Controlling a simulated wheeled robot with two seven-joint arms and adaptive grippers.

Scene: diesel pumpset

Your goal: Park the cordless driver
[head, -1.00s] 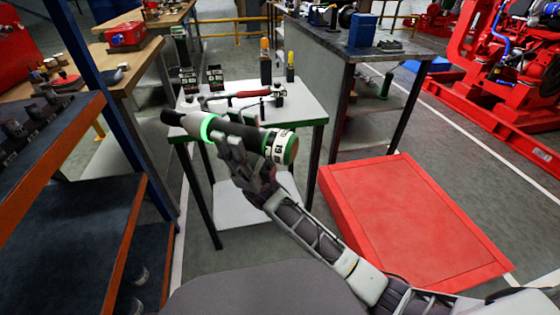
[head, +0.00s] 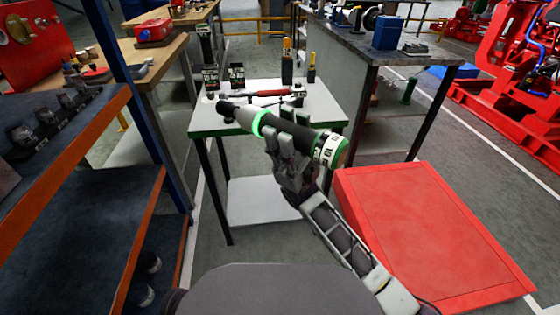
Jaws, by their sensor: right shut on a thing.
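The cordless driver (head: 325,148) is a dark cylinder with a glowing green ring and a white numbered band at its right end. My right gripper (head: 286,145) is shut around its middle and holds it tilted, its narrow dark tip pointing to the upper left. In the picture the driver lies across the front of a small white-topped table (head: 205,122) with a green edge. I cannot tell how far above the table it is. My left gripper is not in view.
A red-handled tool (head: 268,93), small black holders (head: 211,77) and two upright handled tools (head: 287,62) stand on the table's back part. A blue-orange shelf rack (head: 70,150) is at left, a red platform (head: 430,235) at right. A dark-topped bench (head: 350,43) stands behind.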

